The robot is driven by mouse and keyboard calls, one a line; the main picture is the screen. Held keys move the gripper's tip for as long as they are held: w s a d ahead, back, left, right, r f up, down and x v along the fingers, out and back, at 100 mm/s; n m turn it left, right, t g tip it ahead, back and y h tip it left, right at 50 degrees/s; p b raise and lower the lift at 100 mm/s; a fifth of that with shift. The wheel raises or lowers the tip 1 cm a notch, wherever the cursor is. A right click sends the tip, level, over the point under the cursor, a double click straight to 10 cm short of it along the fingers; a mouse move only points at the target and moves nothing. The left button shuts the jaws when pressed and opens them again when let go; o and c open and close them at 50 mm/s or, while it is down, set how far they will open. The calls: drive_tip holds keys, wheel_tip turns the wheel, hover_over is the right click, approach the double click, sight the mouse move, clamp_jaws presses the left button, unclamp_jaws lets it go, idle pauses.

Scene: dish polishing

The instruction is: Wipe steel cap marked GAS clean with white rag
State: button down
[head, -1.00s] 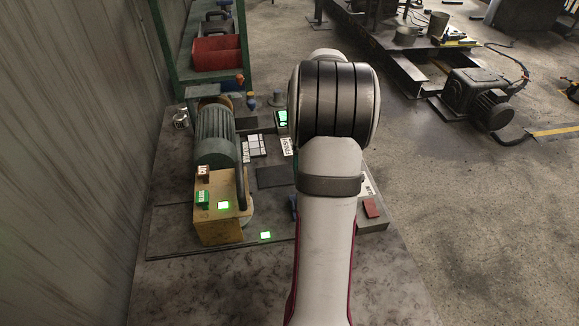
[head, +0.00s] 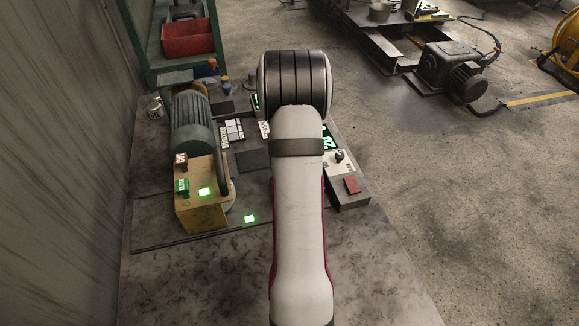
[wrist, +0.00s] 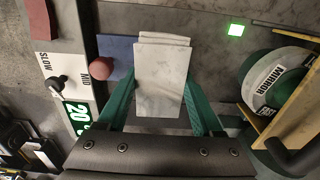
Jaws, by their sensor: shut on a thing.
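My gripper (wrist: 160,112) shows in the wrist view with two teal fingers, shut on a folded white rag (wrist: 162,75). The rag sticks out past the fingertips, above the grey bench. In the head view my own arm hides the gripper and the rag. A small shiny steel cylinder (head: 153,107) with a dark marking stands at the back left of the bench, by the wall; it may be the cap, but the marking is too small to read. It is apart from the rag, and I cannot make it out in the wrist view.
A green motor (head: 192,128) with a yellow housing (head: 204,205) stands at left. A wheel marked MIRROR (wrist: 267,85) is right of the gripper in the wrist view. A control box with a SLOW knob (wrist: 58,82) and a round reddish knob (wrist: 101,68) are left.

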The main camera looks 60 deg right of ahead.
drive_tip(key=shift+w+d, duration=0.45)
drive_tip(key=shift+d, duration=0.2)
drive_tip(key=shift+s+a, duration=0.9)
drive_tip(key=shift+a, duration=0.25)
drive_tip(key=shift+w+d, duration=0.45)
drive_tip(key=shift+d, duration=0.3)
drive_tip(key=shift+w+d, duration=0.35)
drive_tip(key=shift+w, duration=0.3)
drive_tip(key=shift+s+a, duration=0.9)
drive_tip(key=shift+s, duration=0.25)
drive_tip(key=shift+s+r, duration=0.1)
drive_tip(key=shift+r, duration=3.95)
